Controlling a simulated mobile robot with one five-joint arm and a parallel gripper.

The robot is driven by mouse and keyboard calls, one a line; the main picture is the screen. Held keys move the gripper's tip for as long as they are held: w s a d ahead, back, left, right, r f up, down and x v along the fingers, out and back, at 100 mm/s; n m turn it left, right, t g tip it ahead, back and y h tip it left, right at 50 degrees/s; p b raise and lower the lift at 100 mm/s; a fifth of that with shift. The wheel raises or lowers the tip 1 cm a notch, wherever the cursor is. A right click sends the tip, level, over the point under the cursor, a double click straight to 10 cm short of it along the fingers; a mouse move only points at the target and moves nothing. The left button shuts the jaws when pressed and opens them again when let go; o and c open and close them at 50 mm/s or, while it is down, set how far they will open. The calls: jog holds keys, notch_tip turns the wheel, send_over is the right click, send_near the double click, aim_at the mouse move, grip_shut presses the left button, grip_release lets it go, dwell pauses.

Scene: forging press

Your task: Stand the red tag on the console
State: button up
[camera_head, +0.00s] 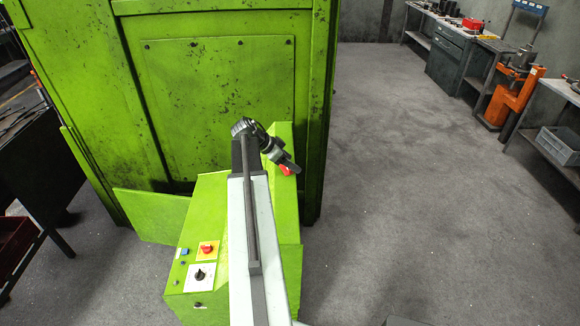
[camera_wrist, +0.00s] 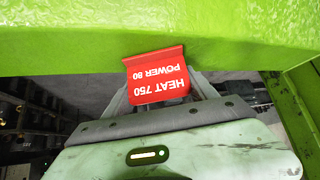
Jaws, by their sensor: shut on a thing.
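The red tag (camera_head: 285,170) is a small bent plate in my gripper (camera_head: 291,167), over the far right part of the green console (camera_head: 205,222). In the wrist view the tag (camera_wrist: 157,76) shows white upside-down lettering, "HEAT 750 POWER 80". My gripper is shut on it, with the fingers running behind the tag and their tips partly hidden. The tag's folded edge overlaps a green surface (camera_wrist: 90,40) in the wrist view; whether it touches cannot be told. My arm covers part of the console in the head view.
A red button (camera_head: 206,248), a black knob (camera_head: 199,274) and small buttons sit on the console's near left part. The tall green press (camera_head: 220,100) stands right behind. Workbenches and an orange machine (camera_head: 515,95) stand at right; the floor between is clear.

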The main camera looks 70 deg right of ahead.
jog(key=o, duration=0.9)
jog(key=shift+f, duration=0.1)
jog(key=o, duration=0.4)
jog(key=p+v, duration=0.9)
jog(key=v, duration=0.3)
jog(key=shift+w+a, duration=0.1)
